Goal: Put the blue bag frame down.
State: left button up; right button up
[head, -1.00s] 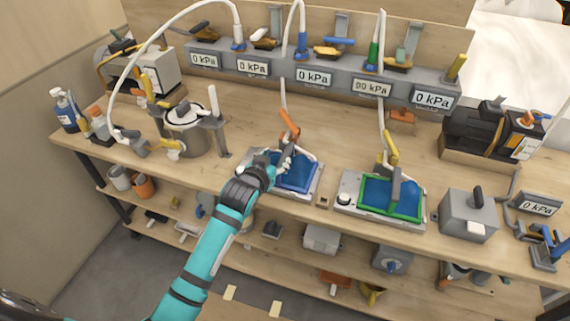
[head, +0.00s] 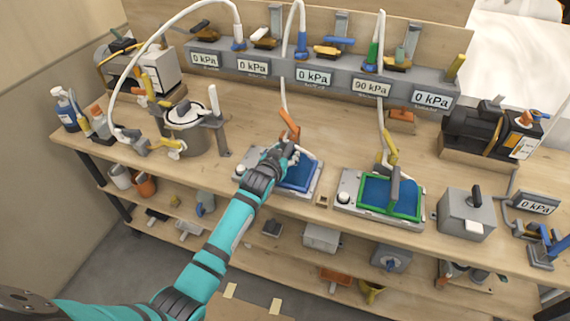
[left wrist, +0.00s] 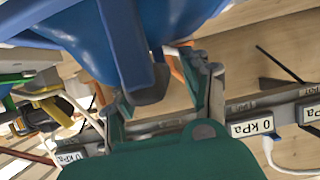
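The blue bag frame (head: 301,176) lies on the left grey tray (head: 314,190) with a blue film inside it. In the left wrist view the blue frame (left wrist: 65,22) fills the upper left, very close, with a dark grey end piece (left wrist: 150,88). My left gripper (head: 287,153) is over the frame's back left part and hides some of it. In the left wrist view its fingers (left wrist: 160,92) stand apart, either side of the grey piece, with a gap on the right. Contact on the left side is unclear. My right gripper is in neither current view.
An orange-handled valve (head: 289,125) with a hose stands just behind my left gripper. A green frame (head: 405,207) lies on the right grey tray. A steel pot (head: 185,138) stands to the left. Bench top behind the trays is partly free.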

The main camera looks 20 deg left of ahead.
pick_arm(q)
grip_shut()
jog(key=shift+r, duration=0.15)
